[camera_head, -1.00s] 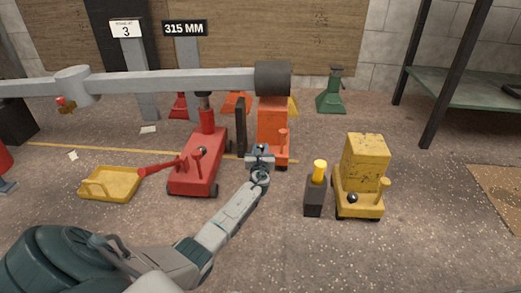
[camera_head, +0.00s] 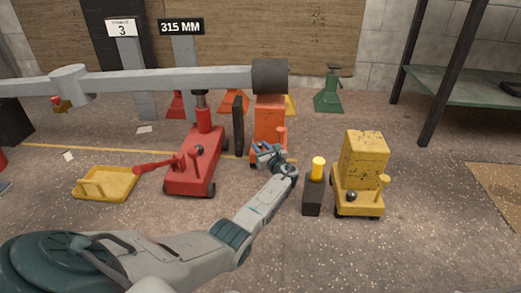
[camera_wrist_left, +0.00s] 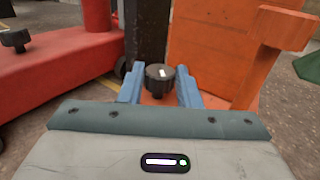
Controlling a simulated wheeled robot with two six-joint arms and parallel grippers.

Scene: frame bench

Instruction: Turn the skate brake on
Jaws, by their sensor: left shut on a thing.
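The orange skate (camera_head: 269,118) stands on the floor near the middle, with an orange post at its right front. A round black knob (camera_wrist_left: 154,86) with a white mark sits low on its front in the left wrist view. My left gripper (camera_head: 261,152) is at the front of this skate, with its blue fingers (camera_wrist_left: 159,76) on either side of the knob, shut on it. The white mark on the knob's top shows near upright, slightly tilted. The fingers and wrist hide the knob in the head view. My right gripper is not in view.
A red jack (camera_head: 198,160) with a long handle stands left of the orange skate, near a yellow tray (camera_head: 112,184). A dark block with a yellow top (camera_head: 318,167) and a yellow wheeled unit (camera_head: 364,160) stand right. A grey beam (camera_head: 170,80) crosses above.

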